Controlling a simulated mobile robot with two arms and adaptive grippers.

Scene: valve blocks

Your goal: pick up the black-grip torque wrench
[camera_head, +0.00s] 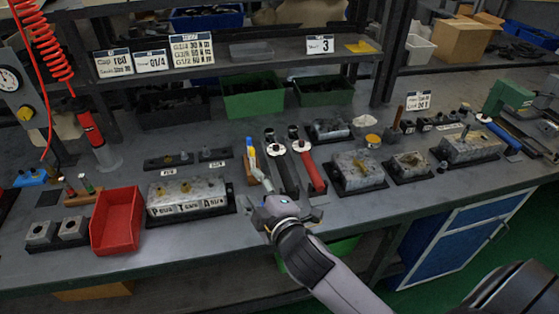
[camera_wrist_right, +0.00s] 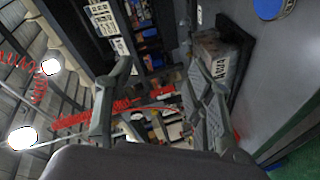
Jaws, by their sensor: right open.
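The black-grip torque wrench (camera_head: 289,176) lies on the workbench with its grip toward the front edge and its white-and-black head toward the back. The red-grip torque wrench (camera_head: 314,172) lies close beside it on the right. My right gripper (camera_head: 278,206) is open and empty near the bench's front edge, in front of the black grip and apart from it as far as I can tell. In the right wrist view its two spread fingers (camera_wrist_right: 158,75) show with nothing held between them. I cannot make out the wrench in that view. My left gripper is not in view.
A wooden holder with blue and yellow tools (camera_head: 252,160) stands just left of the black grip. A large valve block (camera_head: 187,196) and a red bin (camera_head: 117,220) are further left. Smaller valve blocks (camera_head: 356,170) stand right. A shelf (camera_head: 240,65) overhangs the back.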

